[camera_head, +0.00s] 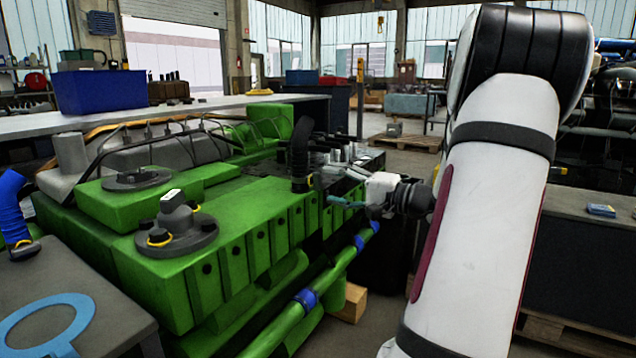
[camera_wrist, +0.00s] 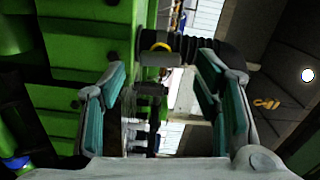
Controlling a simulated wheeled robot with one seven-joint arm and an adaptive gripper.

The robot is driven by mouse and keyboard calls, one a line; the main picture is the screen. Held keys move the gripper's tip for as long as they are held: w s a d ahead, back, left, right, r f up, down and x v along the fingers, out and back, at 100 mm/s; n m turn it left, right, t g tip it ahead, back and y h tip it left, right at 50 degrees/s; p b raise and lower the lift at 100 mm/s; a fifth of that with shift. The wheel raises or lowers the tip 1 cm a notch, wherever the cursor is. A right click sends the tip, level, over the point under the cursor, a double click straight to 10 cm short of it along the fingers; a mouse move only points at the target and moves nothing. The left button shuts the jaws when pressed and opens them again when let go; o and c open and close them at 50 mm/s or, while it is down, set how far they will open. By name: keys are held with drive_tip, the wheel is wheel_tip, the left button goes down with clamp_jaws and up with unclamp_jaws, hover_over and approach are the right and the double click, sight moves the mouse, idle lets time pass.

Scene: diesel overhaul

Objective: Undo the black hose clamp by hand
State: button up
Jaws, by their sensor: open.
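The black hose (camera_head: 301,148) stands upright on the far right end of the green engine. The black clamp (camera_head: 301,185) is around its lower end. In the wrist view the ribbed hose (camera_wrist: 207,50) lies sideways at the top. The clamp (camera_wrist: 159,60) shows there as a dark grey block with a yellow ring, at the hose's left end. My gripper (camera_head: 338,190) is just right of the hose base. In the wrist view my gripper (camera_wrist: 162,76) is open with teal pads, and the clamp block lies ahead between the fingertips. I cannot tell whether anything touches.
The green engine (camera_head: 235,215) fills the left and middle. A green pipe with blue bands (camera_head: 305,300) runs along its near side. A blue hose (camera_head: 12,205) is at the far left, and a blue bin (camera_head: 100,91) is on the back bench. A dark-topped bench (camera_head: 580,215) stands right of my arm.

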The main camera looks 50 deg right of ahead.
sight(320, 182)
drive_tip(key=m, duration=0.5)
drive_tip(key=p, duration=0.1)
drive_tip(key=m+p, duration=0.1)
drive_tip(key=p, duration=0.1)
drive_tip(key=shift+r+m, duration=0.25)
drive_tip(key=shift+m, duration=0.05)
drive_tip(key=m+p, duration=0.4)
drive_tip(key=p, duration=0.1)
drive_tip(key=m+p, duration=0.4)
drive_tip(key=p, duration=0.2)
drive_tip(key=shift+p, duration=0.3)
drive_tip(key=m+p, duration=0.3)
drive_tip(key=p, duration=0.2)
drive_tip(key=shift+m, duration=0.4)
drive_tip(key=shift+w+m+p, duration=0.15)
drive_tip(key=shift+m+p, duration=0.15)
drive_tip(key=shift+p, duration=0.2)
drive_tip(key=w, duration=0.2)
drive_tip(key=shift+w+a+f+b, duration=0.15)
drive_tip(key=shift+w+f+b, duration=0.15)
drive_tip(key=shift+w+b, duration=0.1)
drive_tip(key=shift+w, duration=1)
